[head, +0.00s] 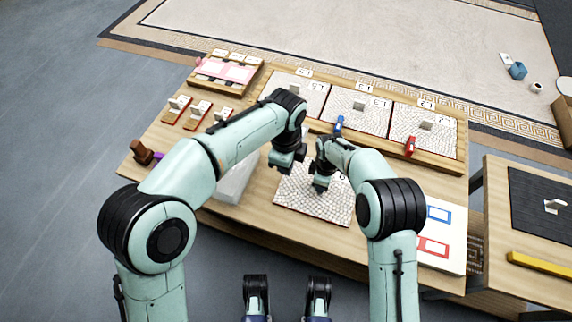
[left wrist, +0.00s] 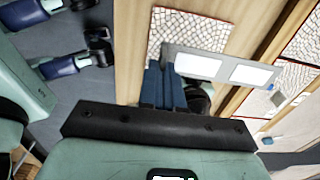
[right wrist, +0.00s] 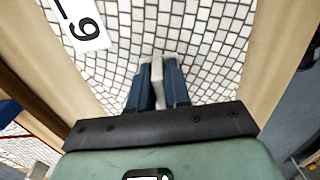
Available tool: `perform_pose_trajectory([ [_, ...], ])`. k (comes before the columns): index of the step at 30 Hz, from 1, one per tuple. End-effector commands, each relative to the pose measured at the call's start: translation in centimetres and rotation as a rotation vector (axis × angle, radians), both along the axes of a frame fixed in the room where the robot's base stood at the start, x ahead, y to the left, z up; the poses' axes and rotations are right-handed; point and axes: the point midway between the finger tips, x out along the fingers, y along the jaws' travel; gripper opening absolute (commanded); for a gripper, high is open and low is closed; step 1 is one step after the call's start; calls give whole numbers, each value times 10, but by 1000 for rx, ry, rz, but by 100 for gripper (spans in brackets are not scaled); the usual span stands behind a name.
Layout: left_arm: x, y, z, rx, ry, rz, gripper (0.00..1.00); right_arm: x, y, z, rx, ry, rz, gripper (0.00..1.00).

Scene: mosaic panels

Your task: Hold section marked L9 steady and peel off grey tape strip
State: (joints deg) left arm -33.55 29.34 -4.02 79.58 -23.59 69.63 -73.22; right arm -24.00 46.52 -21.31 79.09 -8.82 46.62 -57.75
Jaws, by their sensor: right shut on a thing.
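Section L9 (head: 318,207), a pale mosaic panel, lies flat on the table; the right wrist view shows its tiles (right wrist: 215,50) and white L9 label (right wrist: 80,22). My right gripper (head: 319,188) is over its middle, its blue fingers shut on a pale upright block (right wrist: 157,78) that appears to stand on the section. My left gripper (head: 285,160) is raised beyond the section's upper left edge; its fingers (left wrist: 167,72) look closed together. A grey piece with two white rectangles (left wrist: 222,68) shows by those fingertips; I cannot tell what it is.
A whitish tray (head: 235,184) lies under my left arm. A card with blue and red frames (head: 455,213) is at the right.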

Motion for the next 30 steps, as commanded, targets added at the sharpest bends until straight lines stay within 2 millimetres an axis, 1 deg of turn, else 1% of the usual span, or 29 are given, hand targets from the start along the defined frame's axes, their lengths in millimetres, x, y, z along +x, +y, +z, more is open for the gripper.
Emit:
perform_pose_trajectory([
  [15, 0, 0, 16, -1, -2, 0, 0, 1, 0, 1, 1, -3, 0, 0],
  [26, 0, 0, 17, 0, 0, 0, 0, 1, 0, 1, 1, -3, 0, 0],
  [27, 0, 0, 17, 0, 0, 0, 0, 1, 0, 1, 1, -3, 0, 30],
  [28, 0, 0, 17, 0, 0, 0, 0, 1, 0, 1, 1, -3, 0, 40],
  [29, 0, 0, 17, 0, 0, 0, 0, 1, 0, 1, 1, -3, 0, 47],
  [30, 0, 0, 17, 0, 0, 0, 0, 1, 0, 1, 1, -3, 0, 47],
])
